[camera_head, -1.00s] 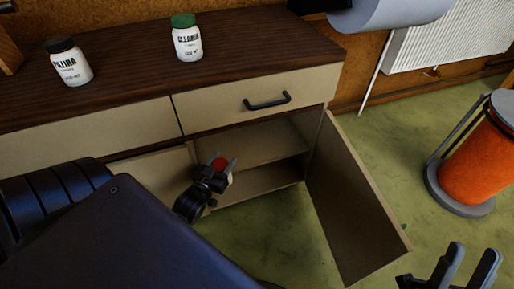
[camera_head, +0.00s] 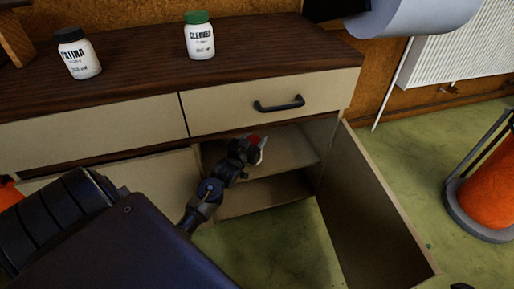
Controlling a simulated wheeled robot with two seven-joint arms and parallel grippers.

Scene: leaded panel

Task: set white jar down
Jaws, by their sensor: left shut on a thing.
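My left gripper (camera_head: 256,146) is shut on the white jar, which has a red lid (camera_head: 253,139). Little of the jar's white body shows between the fingers. The jar is held at the upper compartment of the open cabinet (camera_head: 292,150), above its middle shelf (camera_head: 285,170). I cannot tell how far inside it is or whether it touches the shelf. Only a dark tip of what seems to be my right gripper (camera_head: 461,286) shows at the bottom right edge.
An open cabinet door (camera_head: 370,205) stands out to the right. A black-lidded jar (camera_head: 78,54) and a green-lidded jar (camera_head: 200,38) stand on the countertop (camera_head: 130,62). A drawer handle (camera_head: 279,104) sticks out above the opening. An orange cylinder (camera_head: 488,195) stands at the far right.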

